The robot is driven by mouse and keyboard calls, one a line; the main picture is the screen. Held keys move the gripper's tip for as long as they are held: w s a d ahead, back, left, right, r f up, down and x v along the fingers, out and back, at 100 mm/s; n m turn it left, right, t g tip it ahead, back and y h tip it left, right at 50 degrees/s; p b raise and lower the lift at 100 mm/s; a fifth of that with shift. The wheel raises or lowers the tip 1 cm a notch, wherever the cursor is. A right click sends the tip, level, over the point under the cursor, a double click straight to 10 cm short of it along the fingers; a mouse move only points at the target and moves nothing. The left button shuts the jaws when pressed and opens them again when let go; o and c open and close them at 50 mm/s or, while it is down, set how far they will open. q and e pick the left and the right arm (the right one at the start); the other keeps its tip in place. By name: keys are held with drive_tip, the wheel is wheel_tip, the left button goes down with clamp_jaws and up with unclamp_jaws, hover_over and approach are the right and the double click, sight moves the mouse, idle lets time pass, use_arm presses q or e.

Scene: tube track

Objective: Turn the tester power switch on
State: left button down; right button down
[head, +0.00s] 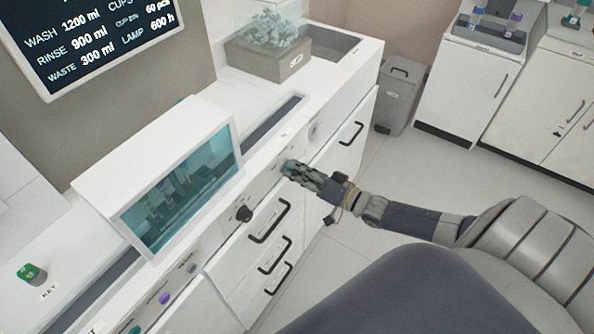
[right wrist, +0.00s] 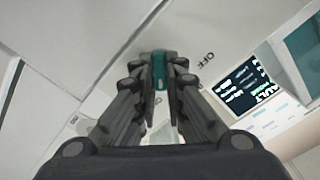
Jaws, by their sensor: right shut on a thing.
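My right gripper (head: 289,167) reaches in from the right to the front panel of the white tester bench (head: 205,255). In the right wrist view its fingers (right wrist: 160,80) are shut on a small teal switch handle (right wrist: 159,70). A printed OFF label (right wrist: 207,60) shows beside the handle, on its right in that view. The fingers hide most of the switch in the head view, and its exact setting cannot be told. My left gripper is not in view.
A black knob (head: 243,213) sits on the same panel, above black drawer handles (head: 270,222). A glass-fronted box (head: 180,190) stands on the bench, with a green key (head: 31,272) at far left. A grey bin (head: 399,95) stands at the back; the floor to the right is clear.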

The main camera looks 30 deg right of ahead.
drive_tip(key=shift+m, duration=0.3)
idle(0.4)
drive_tip(key=c, duration=1.7)
unclamp_jaws()
drive_tip(key=shift+o, duration=0.2)
drive_tip(key=shift+s, duration=0.1)
drive_tip(key=v, duration=1.1)
drive_tip(key=shift+s+d, duration=0.2)
drive_tip(key=shift+s, duration=0.15)
drive_tip(key=shift+f, duration=0.15)
